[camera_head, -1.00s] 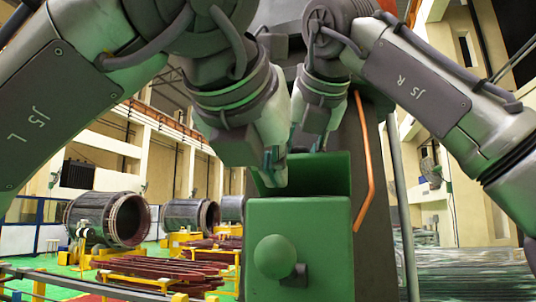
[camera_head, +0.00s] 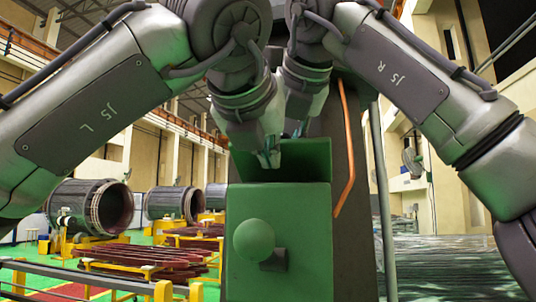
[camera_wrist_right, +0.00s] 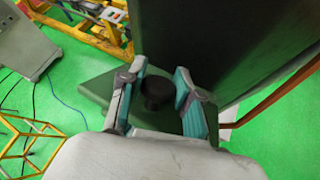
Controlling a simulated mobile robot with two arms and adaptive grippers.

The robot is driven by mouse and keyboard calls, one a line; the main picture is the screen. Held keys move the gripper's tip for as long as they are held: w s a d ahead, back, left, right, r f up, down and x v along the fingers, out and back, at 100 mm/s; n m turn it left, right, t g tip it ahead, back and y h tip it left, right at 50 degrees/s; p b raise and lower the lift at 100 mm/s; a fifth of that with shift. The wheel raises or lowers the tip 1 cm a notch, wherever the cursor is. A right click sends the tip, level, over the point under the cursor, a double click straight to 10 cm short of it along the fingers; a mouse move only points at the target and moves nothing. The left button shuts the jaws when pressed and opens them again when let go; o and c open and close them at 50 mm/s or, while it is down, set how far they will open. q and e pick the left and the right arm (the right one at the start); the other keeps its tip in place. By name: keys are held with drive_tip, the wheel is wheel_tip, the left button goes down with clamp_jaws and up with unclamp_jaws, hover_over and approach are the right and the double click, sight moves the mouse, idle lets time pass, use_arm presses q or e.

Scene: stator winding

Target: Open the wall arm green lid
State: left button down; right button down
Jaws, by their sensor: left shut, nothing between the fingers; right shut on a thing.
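The green box (camera_head: 305,240) fills the lower middle of the head view, with a round green knob (camera_head: 254,240) on its front. A green panel (camera_head: 312,158) stands up behind its top edge; I cannot tell how far this lid is open. My left gripper (camera_head: 268,160) is shut and empty, pointing down in front of the panel. My right gripper (camera_wrist_right: 157,98) is shut on a dark knob (camera_wrist_right: 157,90) above a flat green plate (camera_wrist_right: 98,88) in the right wrist view. In the head view the right fingers are mostly hidden behind the left gripper.
A dark column (camera_head: 355,210) stands behind the box, with an orange pipe (camera_head: 346,150) along it. Large stator cylinders (camera_head: 90,207) and yellow racks (camera_head: 150,285) stand at left on the green floor. Both my arms are close together above the box.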

drive_tip(key=shift+s+a+r, duration=0.1)
drive_tip(key=shift+a, duration=0.1)
use_arm(q)
drive_tip(key=shift+w+a+r, duration=0.1)
drive_tip(key=shift+w+r, duration=0.35)
drive_tip(key=shift+r, duration=0.25)
use_arm(e)
drive_tip(key=c, duration=1.2)
unclamp_jaws()
use_arm(q)
drive_tip(key=shift+d, duration=0.25)
use_arm(e)
drive_tip(key=o, duration=0.4)
drive_tip(key=shift+d, duration=0.15)
use_arm(q)
drive_tip(key=shift+s, duration=0.1)
drive_tip(key=shift+f, duration=0.1)
